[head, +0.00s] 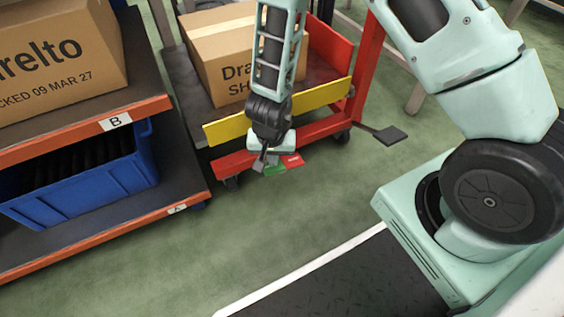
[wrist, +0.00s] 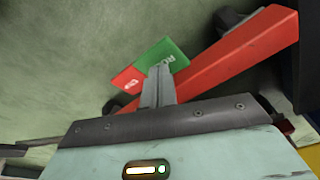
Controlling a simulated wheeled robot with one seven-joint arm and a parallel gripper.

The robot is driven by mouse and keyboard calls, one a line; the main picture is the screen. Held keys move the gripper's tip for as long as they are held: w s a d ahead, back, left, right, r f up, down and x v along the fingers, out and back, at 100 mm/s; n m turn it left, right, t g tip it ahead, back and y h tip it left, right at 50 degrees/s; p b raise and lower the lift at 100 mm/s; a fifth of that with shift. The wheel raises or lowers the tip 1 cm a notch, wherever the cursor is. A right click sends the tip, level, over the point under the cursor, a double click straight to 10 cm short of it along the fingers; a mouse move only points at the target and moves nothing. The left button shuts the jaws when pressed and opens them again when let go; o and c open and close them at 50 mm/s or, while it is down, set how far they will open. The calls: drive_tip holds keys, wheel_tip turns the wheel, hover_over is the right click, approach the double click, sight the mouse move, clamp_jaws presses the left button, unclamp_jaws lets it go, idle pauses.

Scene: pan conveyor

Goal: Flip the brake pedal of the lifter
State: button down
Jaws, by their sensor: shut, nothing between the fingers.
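The lifter is a red cart frame with a yellow front bar (head: 225,131) and a red lower beam (head: 322,127). Its brake pedal has a green half (head: 275,169) and a red half (head: 293,160), low at the front of the frame. In the wrist view the green half (wrist: 168,55) with white letters and the red half (wrist: 127,79) lie just beyond my fingertips. My gripper (head: 260,165) is shut and empty, pointing down beside the green half. In the wrist view my gripper (wrist: 160,70) overlaps the green half's edge; I cannot tell whether it touches.
A cardboard box (head: 215,50) sits on the lifter. A flat black plate (head: 390,135) sticks out on its right. The rack at left has an orange-edged shelf (head: 85,132) with a box and a blue bin (head: 85,190). Green floor in front is clear.

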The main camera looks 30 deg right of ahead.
drive_tip(key=shift+f+b, duration=0.4)
drive_tip(key=shift+f, duration=0.2)
idle(0.3)
wheel_tip(320, 180, up, 7)
drive_tip(key=p, duration=0.8)
drive_tip(key=shift+r, duration=0.1)
idle(0.5)
drive_tip(key=s+a+r+n+y+p, duration=0.25)
drive_tip(key=a+r, duration=0.35)
drive_tip(key=r, duration=0.4)
drive_tip(key=s+a+r+n+y+p, duration=0.2)
drive_tip(key=a+r+n, duration=0.25)
drive_tip(key=r, duration=0.65)
drive_tip(key=s+d+r+n+g+h+p, duration=0.1)
drive_tip(key=s+d+r+n+h+p, duration=0.15)
drive_tip(key=s+r, duration=0.6)
drive_tip(key=s+d+r+n+g+h+p, duration=0.1)
drive_tip(key=s+d+r+n+p, duration=0.2)
drive_tip(key=s+r, duration=0.5)
wheel_tip(320, 180, up, 38)
drive_tip(key=w+a+n+p, duration=0.1)
drive_tip(key=p, duration=3.6)
drive_tip(key=shift+r, duration=0.15)
